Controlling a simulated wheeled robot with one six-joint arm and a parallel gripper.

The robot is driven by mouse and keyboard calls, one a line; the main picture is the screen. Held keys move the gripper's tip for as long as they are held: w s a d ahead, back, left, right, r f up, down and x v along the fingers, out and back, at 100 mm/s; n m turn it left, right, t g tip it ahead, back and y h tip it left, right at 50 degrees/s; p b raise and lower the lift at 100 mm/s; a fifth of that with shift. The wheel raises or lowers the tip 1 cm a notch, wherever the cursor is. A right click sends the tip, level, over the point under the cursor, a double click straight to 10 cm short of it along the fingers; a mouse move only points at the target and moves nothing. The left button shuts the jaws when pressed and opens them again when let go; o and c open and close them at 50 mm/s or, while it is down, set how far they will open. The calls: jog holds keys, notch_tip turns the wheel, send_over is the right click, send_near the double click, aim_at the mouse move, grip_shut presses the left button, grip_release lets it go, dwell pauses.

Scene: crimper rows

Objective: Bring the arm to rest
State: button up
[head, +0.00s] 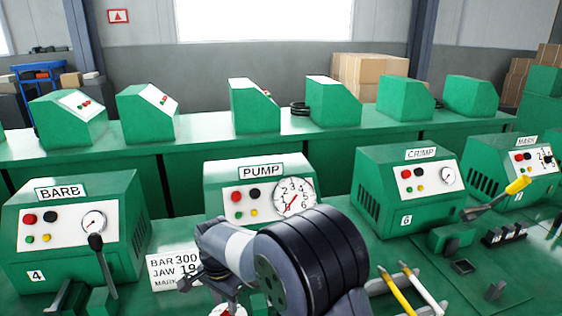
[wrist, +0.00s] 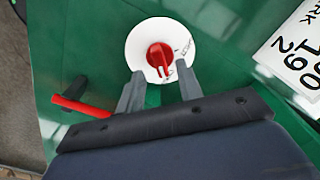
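My arm reaches in from the bottom middle of the head view, in front of the PUMP machine (head: 258,187). My gripper (wrist: 160,70) shows in the wrist view with its two fingers apart and nothing held between them. A red knob (wrist: 160,56) on a white round dial plate (wrist: 140,38) lies just beyond the fingertips. The fingers appear clear of the knob, but the height gap cannot be judged. In the head view the dial is mostly hidden below my arm.
A red-handled lever (wrist: 80,105) is left of the fingers in the wrist view. A sign reading BAR 300 (head: 174,270) stands left of my arm. The BARB machine (head: 72,235) and CRIMP machine (head: 408,190) flank it. Yellow and white handles (head: 397,290) lie close on the right.

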aim_at(226, 311)
notch_tip(226, 311, up, 7)
notch_tip(226, 311, down, 10)
jog(key=shift+f, duration=0.2)
jog(key=shift+r+n, duration=0.15)
jog(key=shift+n, duration=0.25)
jog(key=shift+n+p, duration=0.35)
jog(key=shift+n, duration=0.45)
jog(key=n+p, duration=0.1)
jog(key=n, duration=0.5)
jog(key=n+p, duration=0.1)
jog(key=n, duration=0.3)
jog(key=n+p, duration=0.2)
jog(key=n, duration=0.3)
jog(key=shift+r, duration=1.3)
